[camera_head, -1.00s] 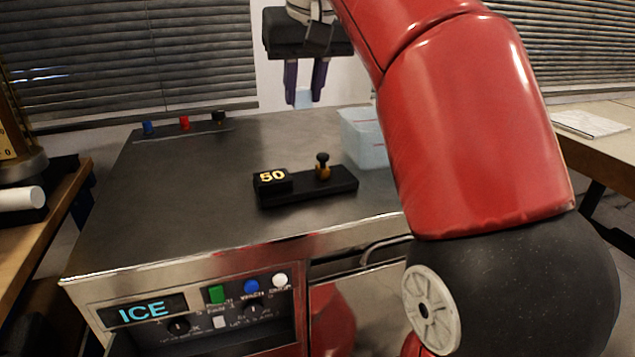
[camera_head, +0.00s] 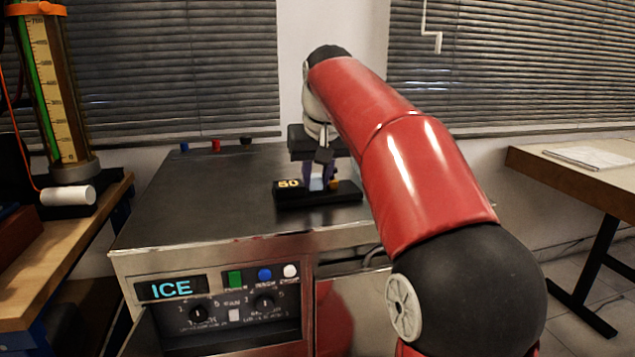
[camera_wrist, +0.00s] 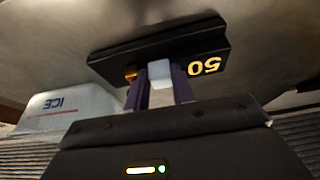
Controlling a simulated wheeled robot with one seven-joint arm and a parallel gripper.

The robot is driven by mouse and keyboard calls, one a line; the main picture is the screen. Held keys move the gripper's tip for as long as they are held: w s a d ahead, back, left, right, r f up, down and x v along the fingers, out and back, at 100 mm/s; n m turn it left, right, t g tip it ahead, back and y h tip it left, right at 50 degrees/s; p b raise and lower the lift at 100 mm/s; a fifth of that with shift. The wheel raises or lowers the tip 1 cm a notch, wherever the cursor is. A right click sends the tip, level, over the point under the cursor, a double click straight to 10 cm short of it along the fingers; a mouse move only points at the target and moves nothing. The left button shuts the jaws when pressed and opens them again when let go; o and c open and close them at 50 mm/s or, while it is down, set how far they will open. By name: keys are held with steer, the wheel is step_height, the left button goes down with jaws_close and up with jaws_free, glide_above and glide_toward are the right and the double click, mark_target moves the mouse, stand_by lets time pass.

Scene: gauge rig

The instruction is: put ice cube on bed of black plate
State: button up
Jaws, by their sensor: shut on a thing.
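My gripper (camera_head: 317,178) is shut on a pale, whitish ice cube (camera_wrist: 160,72), which also shows in the head view (camera_head: 316,184). The cube is between the purple fingertips and over the black plate (camera_wrist: 125,62), beside its raised block marked "50" (camera_wrist: 205,66). In the head view the plate (camera_head: 340,193) lies on the grey bench top. I cannot tell whether the cube touches the plate. A brass knob (camera_wrist: 131,75) on the plate is partly hidden by a finger.
A translucent tub marked ICE (camera_wrist: 65,108) stands beside the plate in the wrist view; my arm hides it in the head view. Blue, red and black pegs (camera_head: 216,145) stand at the back. The bench top (camera_head: 215,210) left of the plate is clear.

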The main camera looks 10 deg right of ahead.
steer(key=shift+f, duration=0.1)
steer(key=shift+s+f+b, duration=0.1)
steer(key=shift+f+b, duration=0.3)
steer(key=shift+f, duration=0.3)
steer(key=o, duration=0.7)
steer(key=shift+c, duration=0.2)
steer(key=shift+r, duration=0.25)
steer(key=w+p+v, duration=0.1)
steer(key=p+v, duration=0.2)
steer(key=v, duration=1)
steer(key=s+f+t, duration=0.1)
steer(key=s+f, duration=2.3)
steer(key=f, duration=0.4)
steer(key=shift+s, duration=0.3)
steer(key=shift+f, duration=0.1)
